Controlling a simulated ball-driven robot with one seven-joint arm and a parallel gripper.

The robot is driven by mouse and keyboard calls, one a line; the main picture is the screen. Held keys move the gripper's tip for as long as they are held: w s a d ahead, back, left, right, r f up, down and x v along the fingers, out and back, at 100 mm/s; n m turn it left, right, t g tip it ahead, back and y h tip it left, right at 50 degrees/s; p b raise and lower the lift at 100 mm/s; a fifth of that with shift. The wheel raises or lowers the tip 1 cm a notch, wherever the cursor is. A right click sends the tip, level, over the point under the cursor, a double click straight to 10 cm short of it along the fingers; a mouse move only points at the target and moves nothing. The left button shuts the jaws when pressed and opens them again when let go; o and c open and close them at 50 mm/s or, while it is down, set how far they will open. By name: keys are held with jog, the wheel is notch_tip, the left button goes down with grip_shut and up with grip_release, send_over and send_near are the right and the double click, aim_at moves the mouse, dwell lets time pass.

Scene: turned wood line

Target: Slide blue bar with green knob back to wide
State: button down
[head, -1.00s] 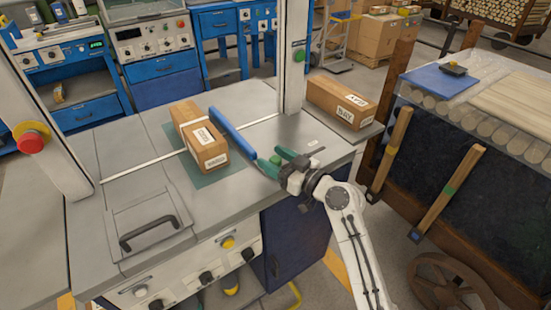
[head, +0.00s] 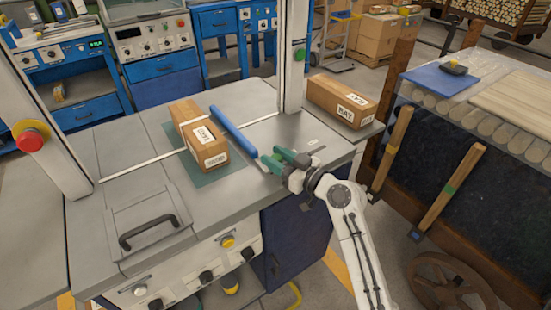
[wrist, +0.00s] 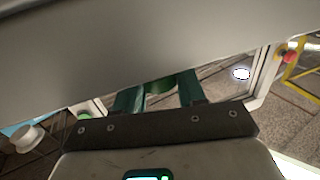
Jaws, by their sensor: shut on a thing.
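The blue bar (head: 234,131) lies on the grey machine table, slanting along the right side of a cardboard box (head: 201,137), with a narrow gap between them. My gripper (head: 279,157) is at the bar's near right end, low over the table. In the wrist view its dark green fingers (wrist: 158,92) are shut on the green knob (wrist: 159,86), of which only a small part shows between them. In the head view the fingers hide the knob. I cannot read any mark for wide.
A second box (head: 341,100) stands at the table's far right, beyond the white upright (head: 292,60). A hatch with a black handle (head: 149,232) is at the near left. A red stop button (head: 31,143) is on the left post. Bare table lies right of the bar.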

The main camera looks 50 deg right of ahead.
jog(key=s+d+b, duration=0.1)
jog(key=d+b, duration=0.2)
jog(key=d, duration=0.1)
jog(key=s+d+b, duration=0.1)
jog(key=d+b, duration=0.1)
jog(key=d, duration=0.3)
jog(key=s+d+b, duration=0.2)
jog(key=d+b, duration=0.1)
jog(key=d, duration=0.2)
jog(key=shift+d+f+b, duration=0.15)
jog(key=shift+b, duration=0.15)
jog(key=shift+s+d, duration=0.25)
jog(key=shift+d, duration=0.35)
jog(key=c, duration=0.8)
grip_release()
jog(key=shift+d, duration=0.2)
jog(key=shift+a, duration=0.1)
jog(key=s, duration=1.1)
jog(key=shift+a, duration=0.1)
